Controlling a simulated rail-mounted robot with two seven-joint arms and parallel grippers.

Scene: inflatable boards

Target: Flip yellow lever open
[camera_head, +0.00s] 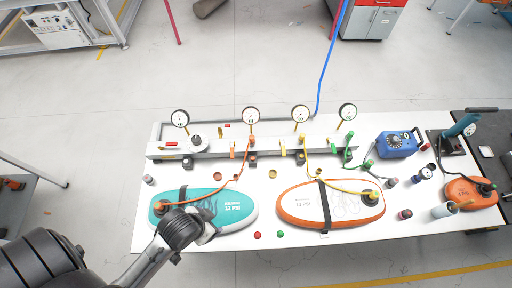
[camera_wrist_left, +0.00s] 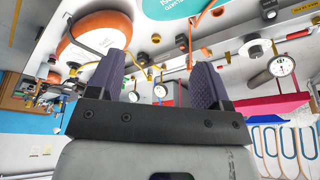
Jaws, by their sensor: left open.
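The yellow lever (camera_head: 283,149) is a small upright piece on the white manifold rail, beside the yellow hose fitting under the third gauge from the left. It is small, and its exact angle is hard to tell. My left arm reaches in from the lower left, over the teal board. My left gripper is mostly hidden behind its own wrist there. In the left wrist view my left gripper (camera_wrist_left: 158,64) has two purple fingers wide apart with nothing between them. It is apart from the yellow lever. My right gripper is not in view.
The manifold rail (camera_head: 215,153) carries several gauges and coloured fittings. A teal board (camera_head: 236,205) and an orange-rimmed white board (camera_head: 300,203) lie on the white table (camera_head: 270,242). A blue box (camera_head: 397,145) and a small orange board (camera_head: 468,196) are at the right.

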